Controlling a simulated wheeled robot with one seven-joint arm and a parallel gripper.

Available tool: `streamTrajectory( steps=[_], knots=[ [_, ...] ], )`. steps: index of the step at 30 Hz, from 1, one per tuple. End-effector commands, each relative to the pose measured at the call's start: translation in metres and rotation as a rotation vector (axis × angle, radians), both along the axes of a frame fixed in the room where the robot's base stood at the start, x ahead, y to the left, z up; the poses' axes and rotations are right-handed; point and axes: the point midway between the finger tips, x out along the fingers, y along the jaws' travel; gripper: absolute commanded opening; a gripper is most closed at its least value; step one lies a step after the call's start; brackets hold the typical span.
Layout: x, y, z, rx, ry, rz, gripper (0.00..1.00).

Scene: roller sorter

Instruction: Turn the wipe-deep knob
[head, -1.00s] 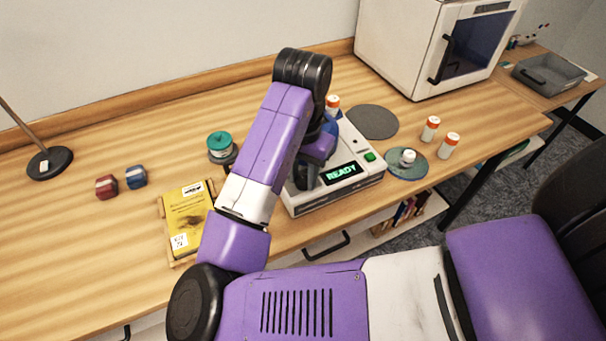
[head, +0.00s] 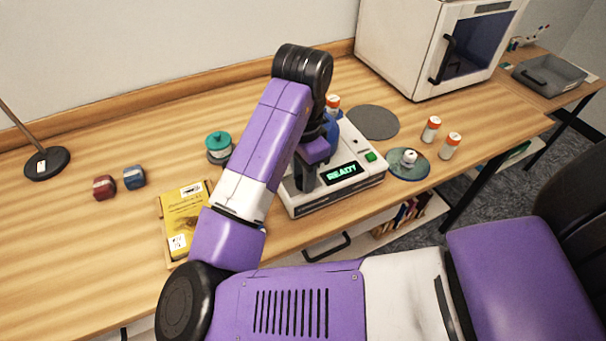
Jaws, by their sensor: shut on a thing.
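A white machine (head: 335,200) with a green-lit display (head: 343,172) and a green button (head: 370,157) stands at the table's front middle. The display appears to read READY. My gripper (head: 303,187) points down over the left part of the machine's top, left of the display. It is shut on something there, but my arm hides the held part. I cannot make out the wipe-deep knob or its label; it may be behind my gripper. A blue round part (head: 331,130) shows behind my wrist.
An orange-capped bottle (head: 333,103) is behind the machine. A grey disc (head: 374,122), a teal dish (head: 409,165) and two orange-capped bottles (head: 431,128) are to the right. A yellow book (head: 184,215) and a teal-lidded jar (head: 218,146) are left. A white oven (head: 420,50) stands behind.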

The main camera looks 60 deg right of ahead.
Motion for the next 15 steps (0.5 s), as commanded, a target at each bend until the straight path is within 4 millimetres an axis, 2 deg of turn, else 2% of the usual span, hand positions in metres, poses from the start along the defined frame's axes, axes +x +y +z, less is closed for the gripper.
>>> streamTrajectory(
  steps=[9, 10, 13, 15],
  knots=[
    [0.0004, 0.0000, 0.0006, 0.000, -0.001, 0.000, 0.00],
    [0.0004, 0.0000, 0.0006, 0.000, -0.001, 0.000, 0.34],
    [0.0003, 0.0001, 0.0005, 0.000, -0.001, 0.000, 0.52],
    [0.0002, 0.0000, 0.0004, 0.000, -0.001, 0.000, 0.52]
  ],
)
